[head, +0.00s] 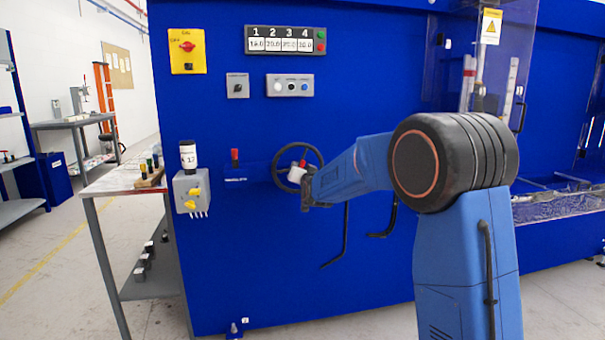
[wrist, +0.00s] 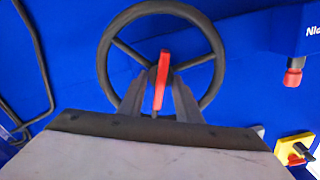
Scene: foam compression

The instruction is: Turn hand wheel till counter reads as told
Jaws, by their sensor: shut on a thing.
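The dark spoked hand wheel (head: 277,163) is on the blue machine front, and it fills the upper middle of the wrist view (wrist: 103,62). A red handle (wrist: 162,82) stands out at the wheel; its red tip also shows in the head view (head: 303,163). My gripper (wrist: 158,98) is shut on the red handle, with one grey finger on each side of it. In the head view, my gripper (head: 303,178) covers the lower right of the wheel. A white display (head: 189,158) with small digits is left of the wheel; its digits are too small to read surely.
A panel (head: 285,32) numbered 1 to 4 shows small values above. A red knob (head: 235,158) is left of the wheel. A grey box (head: 190,205) has yellow knobs. Bent black bars (head: 346,235) hang below right. A bench (head: 110,183) stands at left.

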